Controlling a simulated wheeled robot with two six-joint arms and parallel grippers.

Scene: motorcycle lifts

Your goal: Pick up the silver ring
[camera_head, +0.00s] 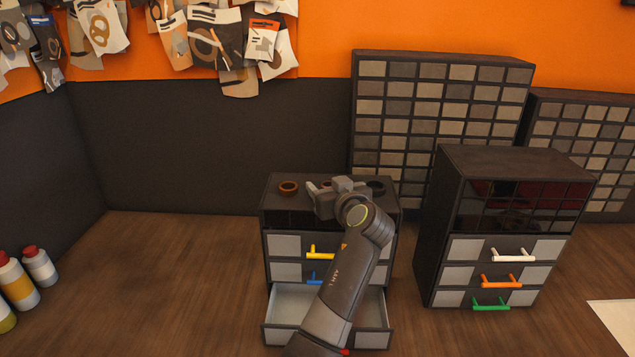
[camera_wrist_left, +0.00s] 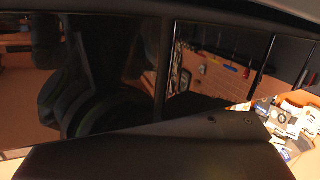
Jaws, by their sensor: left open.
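My left gripper (camera_head: 318,197) is open over the top of the left small drawer cabinet (camera_head: 271,217). A brown ring (camera_head: 288,187) lies on that top, left of the gripper and apart from it. A dark ring (camera_head: 376,187) lies to the right, just past the gripper. A bit of something brownish shows behind the gripper, mostly hidden. I cannot make out a clearly silver ring; the gripper and wrist cover the middle of the top. The left wrist view shows a glossy dark panel (camera_wrist_left: 100,80) with reflections and no ring. My right gripper is not in view.
The cabinet's bottom drawer (camera_head: 287,304) is pulled out, partly behind my arm. A second small cabinet (camera_head: 517,164) stands to the right with its drawers shut. Tall drawer racks (camera_head: 441,70) stand behind. Bottles (camera_head: 40,266) stand at the far left; the wooden surface between is clear.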

